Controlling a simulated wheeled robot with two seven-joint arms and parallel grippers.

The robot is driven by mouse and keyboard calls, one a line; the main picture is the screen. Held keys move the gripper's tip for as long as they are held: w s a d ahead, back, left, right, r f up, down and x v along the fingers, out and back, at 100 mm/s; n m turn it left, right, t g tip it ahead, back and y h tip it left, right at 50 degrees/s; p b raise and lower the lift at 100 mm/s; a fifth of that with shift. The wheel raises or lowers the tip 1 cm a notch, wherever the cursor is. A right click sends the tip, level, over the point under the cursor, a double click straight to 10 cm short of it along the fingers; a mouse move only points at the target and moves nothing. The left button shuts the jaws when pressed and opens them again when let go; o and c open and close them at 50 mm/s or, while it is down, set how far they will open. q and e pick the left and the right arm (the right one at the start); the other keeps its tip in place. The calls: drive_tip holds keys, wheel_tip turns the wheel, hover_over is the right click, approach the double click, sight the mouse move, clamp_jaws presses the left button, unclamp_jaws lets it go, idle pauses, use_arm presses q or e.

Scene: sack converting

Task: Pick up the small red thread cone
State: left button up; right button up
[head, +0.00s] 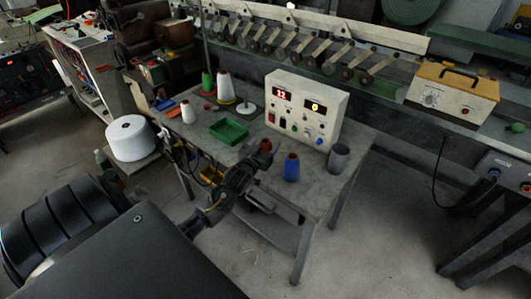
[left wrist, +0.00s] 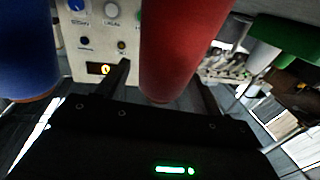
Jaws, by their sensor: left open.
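The small red thread cone (head: 265,145) shows only in part in the head view, at the tip of my left gripper (head: 258,154) over the grey table. In the left wrist view the red cone (left wrist: 183,45) is large and close, between the two dark fingers of my left gripper (left wrist: 163,88). The fingers are apart, with a visible gap on the side of the left finger. Whether a finger touches the cone is unclear. My right gripper is in neither view.
A blue cone (head: 291,168) and a grey cup (head: 338,158) stand to the right of the gripper on the table (head: 318,190). A control box (head: 305,108) stands behind. A green tray (head: 229,132) and several other cones are to the left.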

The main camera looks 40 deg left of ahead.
use_arm(q)
clamp_jaws()
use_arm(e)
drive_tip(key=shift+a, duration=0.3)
use_arm(q)
drive_tip(key=shift+r, duration=0.1)
drive_tip(key=shift+r, duration=0.25)
drive_tip(key=s+a+r+b, duration=0.2)
drive_tip(key=s+a+r, duration=0.1)
drive_tip(key=s+r, duration=0.9)
drive_tip(key=shift+s+r, duration=0.2)
drive_tip(key=shift+s, duration=0.7)
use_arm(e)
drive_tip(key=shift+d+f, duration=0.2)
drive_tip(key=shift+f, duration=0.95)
